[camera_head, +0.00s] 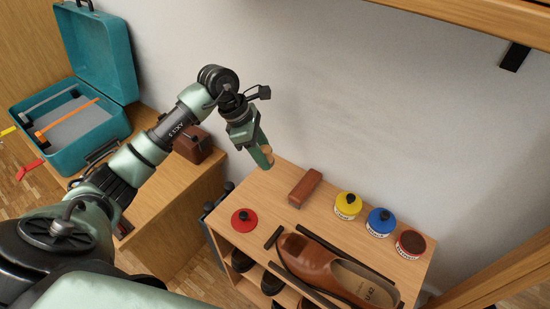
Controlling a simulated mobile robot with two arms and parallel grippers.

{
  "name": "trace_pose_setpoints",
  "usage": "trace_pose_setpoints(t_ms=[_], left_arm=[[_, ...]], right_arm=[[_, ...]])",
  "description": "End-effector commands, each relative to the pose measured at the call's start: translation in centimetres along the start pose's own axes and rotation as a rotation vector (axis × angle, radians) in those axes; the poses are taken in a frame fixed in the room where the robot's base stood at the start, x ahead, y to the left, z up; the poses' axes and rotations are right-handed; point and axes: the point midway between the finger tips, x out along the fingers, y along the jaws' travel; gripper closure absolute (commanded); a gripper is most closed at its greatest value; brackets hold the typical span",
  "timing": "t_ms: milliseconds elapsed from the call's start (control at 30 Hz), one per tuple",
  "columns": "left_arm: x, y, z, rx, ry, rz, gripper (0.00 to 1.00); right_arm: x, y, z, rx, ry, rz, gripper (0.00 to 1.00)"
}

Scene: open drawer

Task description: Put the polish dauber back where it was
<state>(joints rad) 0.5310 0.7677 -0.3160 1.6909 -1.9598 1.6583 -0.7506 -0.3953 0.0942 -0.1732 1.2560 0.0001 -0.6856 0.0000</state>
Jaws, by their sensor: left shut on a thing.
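My left gripper (263,157) hangs above the back left corner of the small wooden shoe stand (262,187), pointing down. It is shut on a small tan thing (267,149), probably the polish dauber; the fingers hide most of it, so I cannot tell its full shape. On the stand, an open tin (410,243) with dark reddish-brown polish sits at the right. A red lid with a black knob (244,220) lies apart from it at the left. My right gripper is not in view.
A brown block-like brush (305,188), a yellow tin (347,206) and a blue tin (380,222) line the back. A brown shoe (325,266) lies in front between dark bars. Left, a bench carries a brown box (193,146) and an open teal case (103,45).

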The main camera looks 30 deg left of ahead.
Motion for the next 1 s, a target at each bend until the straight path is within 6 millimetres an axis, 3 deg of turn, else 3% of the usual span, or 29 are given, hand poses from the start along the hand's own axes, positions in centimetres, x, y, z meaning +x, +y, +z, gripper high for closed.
trace_pose_setpoints(t_ms=[200, 467, 700, 1000], left_arm=[[1.0, 4.1, 2.6, 0.000, -0.003, -0.001, 0.92], [3.6, 3.9, 1.2, -0.001, 0.000, -0.002, 0.92], [7.1, 3.8, -0.3, -0.002, -0.001, -0.003, 0.92], [7.5, 4.2, -0.4, 0.000, 0.000, 0.001, 0.92]], right_arm=[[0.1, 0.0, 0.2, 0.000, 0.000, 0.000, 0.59], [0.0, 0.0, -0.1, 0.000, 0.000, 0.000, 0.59], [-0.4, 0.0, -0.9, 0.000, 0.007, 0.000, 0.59], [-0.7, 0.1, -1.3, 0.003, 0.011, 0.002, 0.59]])
